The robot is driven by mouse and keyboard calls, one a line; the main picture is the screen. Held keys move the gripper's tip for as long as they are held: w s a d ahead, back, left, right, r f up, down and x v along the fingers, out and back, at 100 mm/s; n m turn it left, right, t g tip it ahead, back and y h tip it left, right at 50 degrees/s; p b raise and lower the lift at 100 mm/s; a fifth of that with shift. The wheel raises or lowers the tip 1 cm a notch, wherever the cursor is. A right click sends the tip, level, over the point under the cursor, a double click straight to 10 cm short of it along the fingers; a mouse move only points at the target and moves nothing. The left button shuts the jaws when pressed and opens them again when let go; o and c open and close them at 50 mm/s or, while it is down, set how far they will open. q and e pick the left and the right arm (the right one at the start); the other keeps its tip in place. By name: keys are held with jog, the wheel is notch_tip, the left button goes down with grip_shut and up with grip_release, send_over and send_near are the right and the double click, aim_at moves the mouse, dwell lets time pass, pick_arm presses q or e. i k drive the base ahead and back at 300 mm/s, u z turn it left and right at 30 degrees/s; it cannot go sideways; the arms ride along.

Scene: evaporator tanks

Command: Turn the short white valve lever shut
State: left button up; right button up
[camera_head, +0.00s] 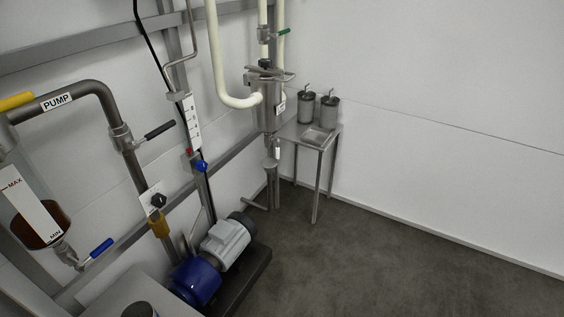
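A small white upright piece (277,152) shows on the grey vertical pipe at the left edge of the small metal table. It may be the short white valve lever, but it is too small to tell for sure. No other white lever stands out. Neither of my grippers is in the head view.
Other levers are black (160,129), blue (101,248), yellow (16,101) and green (284,31). A pump (225,240) stands on the floor. Dark floor (380,265) at the right is clear.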

aim_at(277, 142)
jog(key=z, duration=0.6)
jog(key=i, duration=0.6)
jog(key=z, duration=0.6)
jog(key=i, duration=1.05)
jog(key=u, duration=0.7)
jog(key=i, duration=0.8)
jog(key=u, duration=0.85)
